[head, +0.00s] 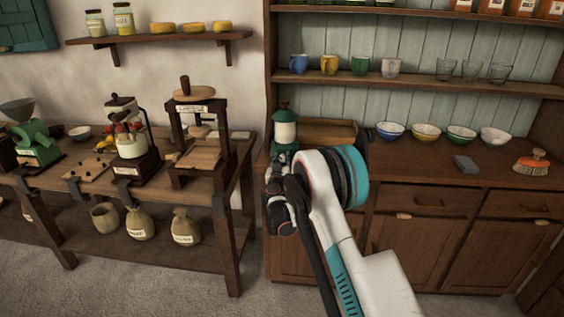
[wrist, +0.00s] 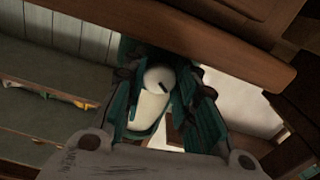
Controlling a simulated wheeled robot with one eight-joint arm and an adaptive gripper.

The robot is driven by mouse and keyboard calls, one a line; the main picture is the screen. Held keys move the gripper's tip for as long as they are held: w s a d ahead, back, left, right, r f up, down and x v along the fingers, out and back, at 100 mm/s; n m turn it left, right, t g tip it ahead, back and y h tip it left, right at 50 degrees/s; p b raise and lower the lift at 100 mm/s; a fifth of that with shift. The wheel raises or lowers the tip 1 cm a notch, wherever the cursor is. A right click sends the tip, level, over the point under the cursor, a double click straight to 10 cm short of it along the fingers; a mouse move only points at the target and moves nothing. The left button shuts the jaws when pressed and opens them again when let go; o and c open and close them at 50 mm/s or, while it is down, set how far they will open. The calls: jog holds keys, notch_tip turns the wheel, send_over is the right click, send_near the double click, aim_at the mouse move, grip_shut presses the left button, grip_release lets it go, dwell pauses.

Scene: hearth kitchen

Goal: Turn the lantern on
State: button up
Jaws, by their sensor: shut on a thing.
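The lantern (head: 285,133), with a green cap and base and a pale glass, stands upright on the hutch counter at its left end. In the wrist view, a round white knob (wrist: 159,80) with a dark mark sits between the fingers of my gripper (wrist: 164,84), in front of a cream surface (wrist: 151,110). My gripper is shut on this knob, which appears to be the lantern's. In the head view my arm hides the lower front of the lantern and the fingertips. I cannot tell whether the lantern is lit.
A wooden box (head: 327,131) stands beside the lantern. Bowls (head: 390,130), a grey block (head: 466,164) and an orange brush (head: 531,165) are farther right on the counter (head: 425,165). A workbench with a press (head: 198,140) is at left. A shelf edge (wrist: 190,50) crosses above the fingers.

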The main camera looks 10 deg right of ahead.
jog(key=o, duration=1)
jog(key=shift+o, duration=0.2)
jog(key=v, duration=1.2)
jog(key=shift+r, duration=0.1)
